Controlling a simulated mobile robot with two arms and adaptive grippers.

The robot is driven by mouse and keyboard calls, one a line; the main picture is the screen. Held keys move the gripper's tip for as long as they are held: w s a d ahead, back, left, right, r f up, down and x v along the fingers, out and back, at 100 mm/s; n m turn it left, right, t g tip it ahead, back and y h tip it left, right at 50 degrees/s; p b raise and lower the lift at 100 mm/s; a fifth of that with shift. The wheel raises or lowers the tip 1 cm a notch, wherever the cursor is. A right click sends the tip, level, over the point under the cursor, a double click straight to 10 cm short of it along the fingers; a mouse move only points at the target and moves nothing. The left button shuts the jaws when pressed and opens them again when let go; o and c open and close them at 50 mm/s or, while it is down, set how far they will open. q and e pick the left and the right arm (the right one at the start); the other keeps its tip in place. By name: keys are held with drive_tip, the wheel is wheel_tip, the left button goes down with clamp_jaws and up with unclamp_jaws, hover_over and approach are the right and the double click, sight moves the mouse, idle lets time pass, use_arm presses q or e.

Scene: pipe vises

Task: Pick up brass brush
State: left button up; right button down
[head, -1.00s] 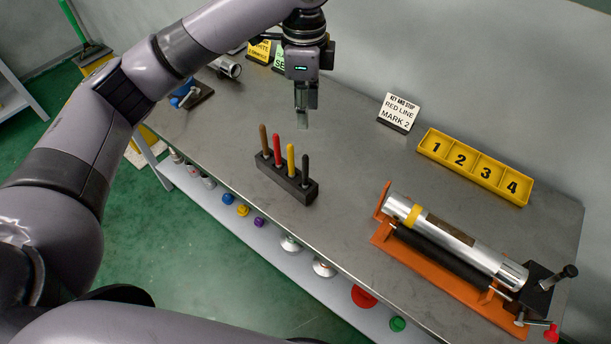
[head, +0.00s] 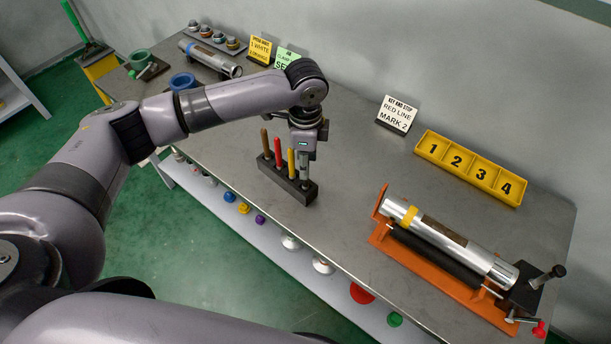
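A dark block holder (head: 272,181) stands on the grey bench with upright handles in a row: brown (head: 265,142), red (head: 278,152) and yellow (head: 291,160). No brush head shows, so I cannot tell which tool is the brass brush. My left gripper (head: 304,172) points down over the right end of the holder, just right of the yellow handle. It covers the place of the black handle there. I cannot tell whether its fingers are open or shut on that handle. My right gripper is not in view.
An orange vise (head: 405,261) holds a silver pipe (head: 455,245) at the right. A yellow numbered tray (head: 470,178) and a white sign (head: 397,115) stand behind. Another pipe (head: 207,57) and blue and green parts are at the far left. The bench between holder and vise is clear.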

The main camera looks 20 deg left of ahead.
use_arm(q)
drive_tip(key=shift+f, duration=0.3)
drive_tip(key=shift+c, duration=0.3)
clamp_jaws()
